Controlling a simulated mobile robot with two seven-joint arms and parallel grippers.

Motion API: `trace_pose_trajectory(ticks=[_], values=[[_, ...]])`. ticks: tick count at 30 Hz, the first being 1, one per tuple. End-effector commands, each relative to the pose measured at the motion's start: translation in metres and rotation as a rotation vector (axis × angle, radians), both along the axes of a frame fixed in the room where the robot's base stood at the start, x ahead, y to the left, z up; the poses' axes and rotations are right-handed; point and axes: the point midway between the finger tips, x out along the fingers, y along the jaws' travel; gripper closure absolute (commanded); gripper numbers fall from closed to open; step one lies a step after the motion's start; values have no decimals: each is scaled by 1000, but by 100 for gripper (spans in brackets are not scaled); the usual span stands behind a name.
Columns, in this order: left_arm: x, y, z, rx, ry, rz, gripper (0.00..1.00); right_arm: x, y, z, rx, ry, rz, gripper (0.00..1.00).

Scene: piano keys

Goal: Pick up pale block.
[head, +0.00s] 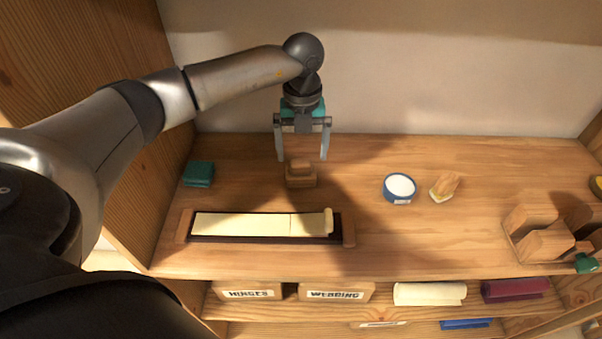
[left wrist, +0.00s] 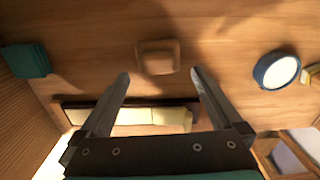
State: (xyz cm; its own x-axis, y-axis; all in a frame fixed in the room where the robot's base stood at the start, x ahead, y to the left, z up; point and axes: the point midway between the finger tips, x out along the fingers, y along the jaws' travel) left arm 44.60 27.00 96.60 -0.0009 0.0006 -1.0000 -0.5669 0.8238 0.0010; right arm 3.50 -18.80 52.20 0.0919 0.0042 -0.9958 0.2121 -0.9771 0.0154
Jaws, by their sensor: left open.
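A light-brown wooden block (head: 301,180) with a smaller raised part on top stands on the shelf behind the key tray; it is the block nearest my gripper. It also shows in the left wrist view (left wrist: 158,57), just beyond the fingertips and between their lines. My left gripper (head: 302,157) points down over this block, its two fingers apart on either side and nothing between them in its grasp. The fingers also show in the left wrist view (left wrist: 160,74). I cannot tell the exact height gap. My right gripper is not in view.
A dark tray (head: 348,229) with cream key pieces (head: 250,224) lies in front. A green stack (head: 198,174) is at left. A blue-rimmed round tin (head: 400,188) and a small yellowish brush-like piece (head: 445,187) are at right, with a wooden holder (head: 535,235) farther right.

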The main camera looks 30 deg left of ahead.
Motion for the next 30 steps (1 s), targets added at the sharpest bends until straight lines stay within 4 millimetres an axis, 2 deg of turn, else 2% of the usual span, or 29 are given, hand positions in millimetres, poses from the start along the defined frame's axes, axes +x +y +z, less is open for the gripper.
trace_pose_trajectory(ticks=[4, 12, 21, 30], values=[[-1, 1, -12, 0, 1, 0, 0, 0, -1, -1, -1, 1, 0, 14], [-2, 2, -50, 0, 1, -1, 0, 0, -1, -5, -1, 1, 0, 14], [-2, 2, -54, 0, -1, -1, 0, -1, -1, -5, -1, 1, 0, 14], [-2, 2, -54, -1, -1, 0, 33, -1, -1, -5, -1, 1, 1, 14]])
